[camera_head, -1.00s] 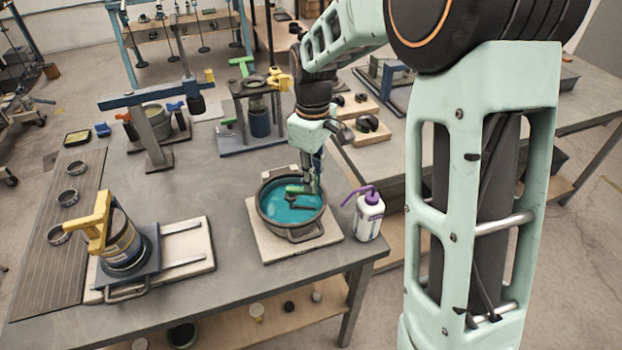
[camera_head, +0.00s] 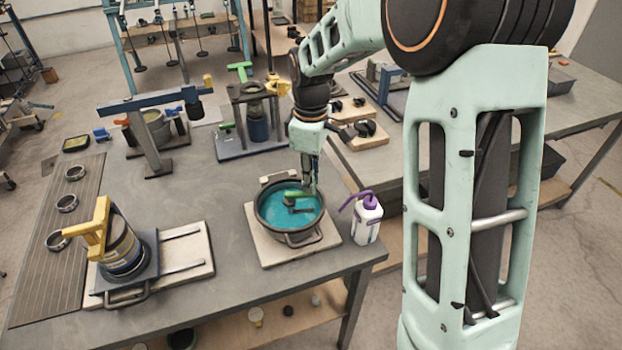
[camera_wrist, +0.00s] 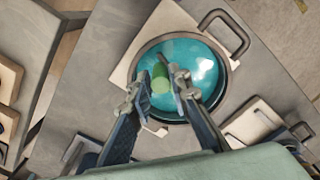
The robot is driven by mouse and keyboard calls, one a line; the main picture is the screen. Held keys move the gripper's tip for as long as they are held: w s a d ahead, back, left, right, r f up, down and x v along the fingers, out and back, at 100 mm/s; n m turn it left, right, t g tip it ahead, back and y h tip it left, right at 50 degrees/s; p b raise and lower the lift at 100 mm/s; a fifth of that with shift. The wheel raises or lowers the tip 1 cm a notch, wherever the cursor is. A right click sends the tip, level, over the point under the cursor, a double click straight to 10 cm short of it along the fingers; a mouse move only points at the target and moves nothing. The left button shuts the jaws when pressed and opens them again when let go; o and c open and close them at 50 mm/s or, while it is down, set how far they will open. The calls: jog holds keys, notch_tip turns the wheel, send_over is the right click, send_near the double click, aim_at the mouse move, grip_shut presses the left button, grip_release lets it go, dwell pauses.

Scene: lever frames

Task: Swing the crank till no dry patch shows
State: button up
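A dark round pot (camera_head: 261,222) of teal liquid stands on a pale board at the front right of the table. Inside is a dark crank (camera_head: 301,210) with a green grip (camera_head: 297,195). My gripper (camera_head: 311,187) points down over the pot, at the grip. In the wrist view, the green grip (camera_wrist: 160,78) lies between my two fingertips (camera_wrist: 159,82), with the fingers a little apart on either side. Contact is not clear. Teal covers the visible inside of the pot; I cannot make out a dry patch.
A white bottle (camera_head: 367,222) with a purple spout stands just right of the pot. A yellow-handled device (camera_head: 122,250) stands at the left. A blue-beam press (camera_head: 150,100) and a green-handled stand (camera_head: 255,115) are behind. Table between them is bare.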

jog(key=shift+o, duration=1.4)
jog(key=shift+r, duration=0.1)
notch_tip(320, 180, up, 12)
